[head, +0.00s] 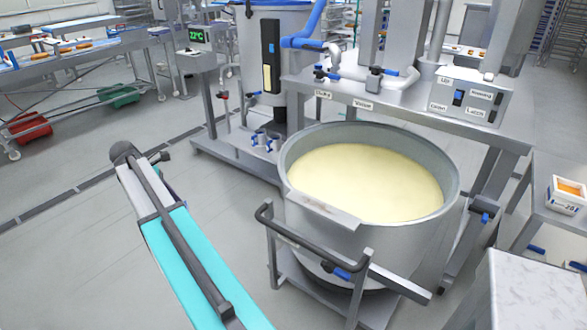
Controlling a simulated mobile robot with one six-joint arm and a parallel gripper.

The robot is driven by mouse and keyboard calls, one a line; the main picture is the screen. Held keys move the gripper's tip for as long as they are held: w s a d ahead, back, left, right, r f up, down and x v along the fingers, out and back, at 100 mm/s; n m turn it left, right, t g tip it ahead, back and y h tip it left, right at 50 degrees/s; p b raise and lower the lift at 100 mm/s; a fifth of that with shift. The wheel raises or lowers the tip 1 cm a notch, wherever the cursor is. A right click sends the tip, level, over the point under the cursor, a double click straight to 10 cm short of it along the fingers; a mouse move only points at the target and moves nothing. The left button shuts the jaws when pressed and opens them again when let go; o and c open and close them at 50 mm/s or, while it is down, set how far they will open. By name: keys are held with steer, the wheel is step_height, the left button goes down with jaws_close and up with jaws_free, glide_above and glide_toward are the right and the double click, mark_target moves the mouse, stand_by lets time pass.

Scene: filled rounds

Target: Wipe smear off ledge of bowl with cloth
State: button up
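A large round steel bowl (300,232) stands in the middle of the head view, filled with pale yellow liquid (365,180). A flat pale ledge (325,209) sits on the front left of its rim. I cannot make out a clear smear on the ledge at this size. I see no cloth that I can identify. My gripper is not in view. A cyan and grey link, which looks like part of my arm, reaches up from the bottom left, apart from the bowl.
A dark handle bar (310,240) runs in front of the bowl. A steel frame with a control box (466,98) stands behind it. A white box (568,194) with orange on top sits on a side table at right. A pale marbled block (535,290) stands bottom right.

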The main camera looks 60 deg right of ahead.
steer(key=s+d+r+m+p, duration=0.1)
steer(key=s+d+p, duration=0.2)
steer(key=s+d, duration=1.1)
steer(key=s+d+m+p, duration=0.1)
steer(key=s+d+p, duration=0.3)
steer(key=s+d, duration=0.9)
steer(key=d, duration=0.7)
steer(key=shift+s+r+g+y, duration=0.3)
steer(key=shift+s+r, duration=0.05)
